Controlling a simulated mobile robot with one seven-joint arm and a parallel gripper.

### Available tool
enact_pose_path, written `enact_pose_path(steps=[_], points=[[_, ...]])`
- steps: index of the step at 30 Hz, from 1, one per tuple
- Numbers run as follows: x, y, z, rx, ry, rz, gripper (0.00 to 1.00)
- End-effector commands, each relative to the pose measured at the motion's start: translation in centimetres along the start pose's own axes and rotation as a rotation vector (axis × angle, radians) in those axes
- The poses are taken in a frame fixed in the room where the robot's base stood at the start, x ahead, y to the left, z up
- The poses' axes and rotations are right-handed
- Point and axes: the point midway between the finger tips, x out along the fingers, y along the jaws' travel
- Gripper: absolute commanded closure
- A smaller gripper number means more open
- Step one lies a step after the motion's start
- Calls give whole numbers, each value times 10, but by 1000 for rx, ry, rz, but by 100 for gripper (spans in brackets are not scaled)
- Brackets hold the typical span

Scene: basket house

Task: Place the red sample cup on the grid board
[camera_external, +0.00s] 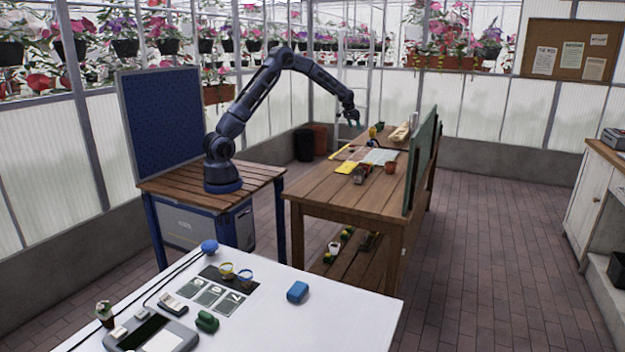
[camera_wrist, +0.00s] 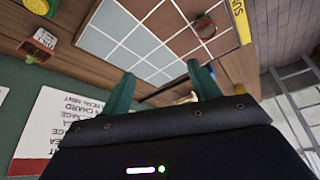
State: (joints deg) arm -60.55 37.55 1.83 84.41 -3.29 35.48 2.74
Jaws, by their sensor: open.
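The grid board (camera_wrist: 130,38) lies on the wooden table under my gripper, with pale blue-grey tiles on one side and brown tiles on the other. It also shows in the external view (camera_external: 380,156). A reddish cup-like pot (camera_wrist: 38,42) with a pale face stands off the board, near the green panel; a terracotta pot shows in the external view (camera_external: 391,168). I cannot tell which is the red sample cup. My gripper (camera_wrist: 158,80) is open and empty, above the table's far part (camera_external: 352,118).
The upright green panel (camera_external: 422,160) runs along the table's right side. A yellow item (camera_external: 348,167) and a dark-and-red item (camera_external: 361,174) lie in front of the board. The table's near end is clear. A yellow-and-green object (camera_wrist: 38,5) stands beyond the pot.

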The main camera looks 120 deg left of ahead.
Motion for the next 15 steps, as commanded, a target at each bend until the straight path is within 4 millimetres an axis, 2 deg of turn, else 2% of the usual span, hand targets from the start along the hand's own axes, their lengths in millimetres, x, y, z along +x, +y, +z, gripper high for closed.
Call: enact_pose_path(steps=[1,6,11,15], points=[[-24,27,4,27,4,12,39],[-90,100,32,109,4,48,39],[-150,161,68,186,2,83,39],[-201,206,107,252,1,112,39]])
